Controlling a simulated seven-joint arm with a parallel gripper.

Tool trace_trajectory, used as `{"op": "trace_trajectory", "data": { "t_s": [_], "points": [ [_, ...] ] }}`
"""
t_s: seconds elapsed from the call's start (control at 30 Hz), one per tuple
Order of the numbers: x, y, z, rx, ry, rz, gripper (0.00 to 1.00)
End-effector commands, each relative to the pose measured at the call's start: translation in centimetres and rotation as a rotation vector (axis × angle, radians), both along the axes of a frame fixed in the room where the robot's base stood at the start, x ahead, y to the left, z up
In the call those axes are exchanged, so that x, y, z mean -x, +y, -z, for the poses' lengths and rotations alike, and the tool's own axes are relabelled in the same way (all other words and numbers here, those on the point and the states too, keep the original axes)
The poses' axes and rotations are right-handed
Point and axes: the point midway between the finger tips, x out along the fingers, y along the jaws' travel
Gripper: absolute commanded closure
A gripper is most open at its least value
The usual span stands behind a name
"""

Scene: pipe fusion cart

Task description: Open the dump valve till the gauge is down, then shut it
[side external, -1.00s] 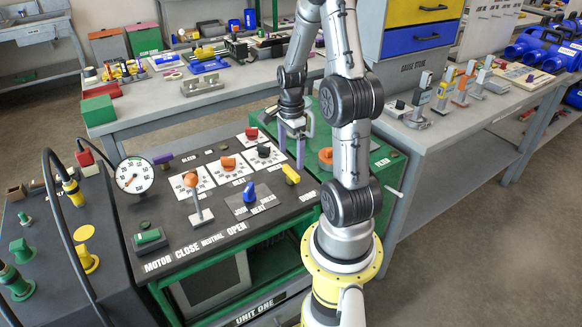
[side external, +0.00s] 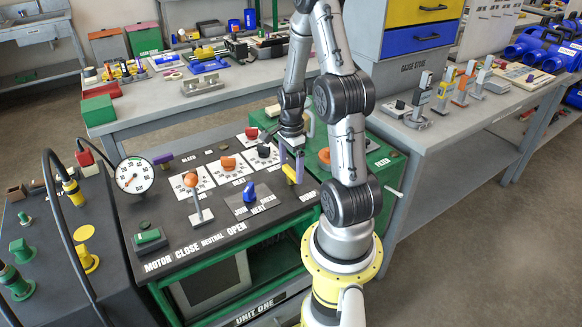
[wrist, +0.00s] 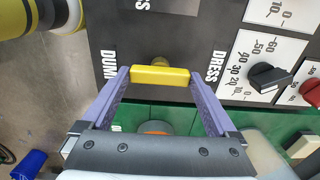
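The dump valve is a yellow bar handle (side external: 290,174) at the right end of the dark panel, by the DUMP label. In the wrist view the yellow handle (wrist: 160,76) lies crosswise between my purple fingertips, one at each end. My gripper (side external: 292,163) points down over it and is spread wide; it also shows in the wrist view (wrist: 160,77). I cannot tell whether the fingers touch the handle. The round white gauge (side external: 134,175) stands at the panel's left; its needle is too small to read surely.
An orange-topped lever (side external: 192,181) stands mid-panel beside a blue knob (side external: 249,191). Black knob (side external: 264,151) and red knob (side external: 252,132) sit behind my gripper. A green box (side external: 377,160) adjoins the panel on the right.

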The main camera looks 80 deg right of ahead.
Motion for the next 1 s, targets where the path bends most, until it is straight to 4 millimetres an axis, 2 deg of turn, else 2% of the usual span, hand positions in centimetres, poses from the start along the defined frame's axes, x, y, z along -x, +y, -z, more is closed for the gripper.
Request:
{"op": "trace_trajectory", "data": {
  "t_s": [0.03, 0.1, 0.47, 1.0],
  "points": [
    [0.00, 0.00, -0.03, 0.000, 0.000, 0.000, 0.54],
    [0.00, 0.00, -0.04, 0.000, 0.000, 0.000, 0.62],
    [0.01, 0.03, -0.06, -0.001, 0.001, -0.073, 0.62],
    [-0.01, 0.01, -0.12, 0.000, 0.000, -0.527, 0.62]
  ]
}}
